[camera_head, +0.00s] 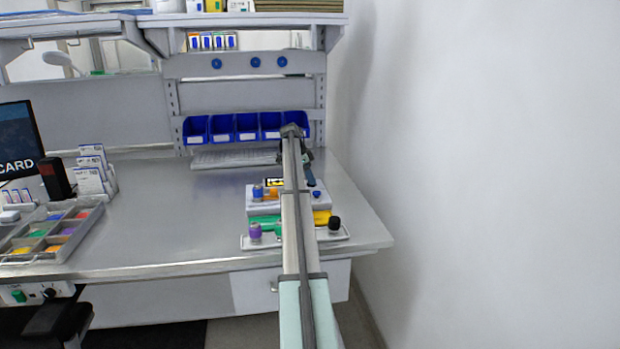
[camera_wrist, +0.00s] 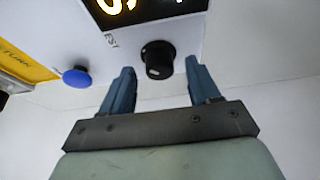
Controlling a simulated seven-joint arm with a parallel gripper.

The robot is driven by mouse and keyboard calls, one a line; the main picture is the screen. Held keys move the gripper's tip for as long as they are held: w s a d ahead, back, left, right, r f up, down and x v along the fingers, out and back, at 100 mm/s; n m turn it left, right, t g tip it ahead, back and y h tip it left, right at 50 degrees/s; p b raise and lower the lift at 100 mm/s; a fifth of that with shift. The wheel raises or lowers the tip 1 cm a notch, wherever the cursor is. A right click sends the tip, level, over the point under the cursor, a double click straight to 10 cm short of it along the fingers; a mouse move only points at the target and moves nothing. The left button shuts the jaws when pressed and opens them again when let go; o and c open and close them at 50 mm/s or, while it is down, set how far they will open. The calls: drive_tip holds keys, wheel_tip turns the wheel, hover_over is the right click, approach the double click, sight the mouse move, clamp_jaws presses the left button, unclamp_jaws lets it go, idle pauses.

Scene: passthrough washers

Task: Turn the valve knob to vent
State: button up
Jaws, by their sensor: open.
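A black round knob (camera_wrist: 158,60) sits on a white panel just below a dark display with orange digits (camera_wrist: 140,8) in the wrist view. I take it for the valve knob; its setting cannot be read. My gripper (camera_wrist: 159,68) is open, with one blue finger on each side of the knob in the picture. Neither finger visibly touches it. In the head view the white device (camera_head: 262,207) stands near the bench's right end, and my arm hides part of it. One blue finger of my gripper (camera_head: 310,175) shows there just right of the arm.
A blue mushroom-shaped button (camera_wrist: 76,77) and a yellow label (camera_wrist: 22,64) are left of the knob. A tray in front of the device holds a purple-capped item (camera_head: 255,231) and a black-capped one (camera_head: 334,222). Blue bins (camera_head: 221,128) stand behind. The bench's middle (camera_head: 170,210) is clear.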

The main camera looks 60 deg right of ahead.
drive_tip(key=shift+s+d+f, duration=0.1)
drive_tip(key=shift+f, duration=0.15)
drive_tip(key=c, duration=1)
